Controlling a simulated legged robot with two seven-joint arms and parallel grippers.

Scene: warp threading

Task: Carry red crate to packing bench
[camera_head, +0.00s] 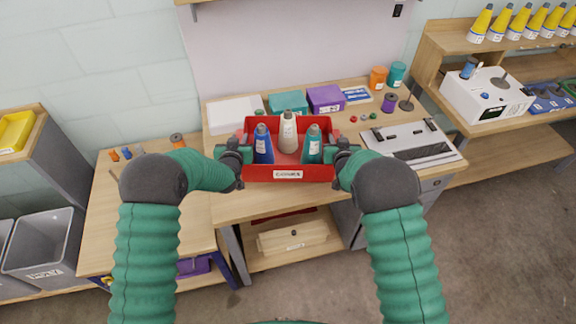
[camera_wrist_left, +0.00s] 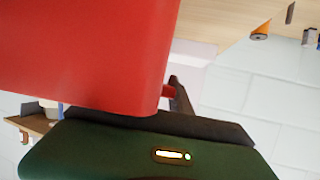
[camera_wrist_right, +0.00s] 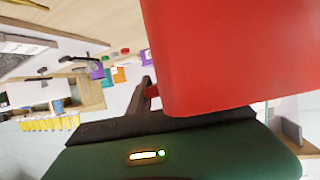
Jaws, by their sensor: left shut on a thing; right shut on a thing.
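The red crate (camera_head: 300,174) is in the middle of the head view, with a white label on its front. It holds several cones or bottles: a blue one (camera_head: 263,146), a pale one (camera_head: 288,132) and a teal one (camera_head: 312,147). My left gripper (camera_head: 240,154) is shut on its left side, and my right gripper (camera_head: 338,154) is shut on its right side. The crate's red wall fills much of the left wrist view (camera_wrist_left: 80,50) and the right wrist view (camera_wrist_right: 230,50). It looks level, in front of or over the wooden bench (camera_head: 225,205); I cannot tell its height.
On the bench behind stand a white box (camera_head: 233,112), a teal box (camera_head: 289,102), a purple box (camera_head: 326,98) and spools. A grey-white device (camera_head: 412,143) lies at right. A lower wooden table (camera_head: 110,225) is at left, with a grey bin (camera_head: 45,242) beside it.

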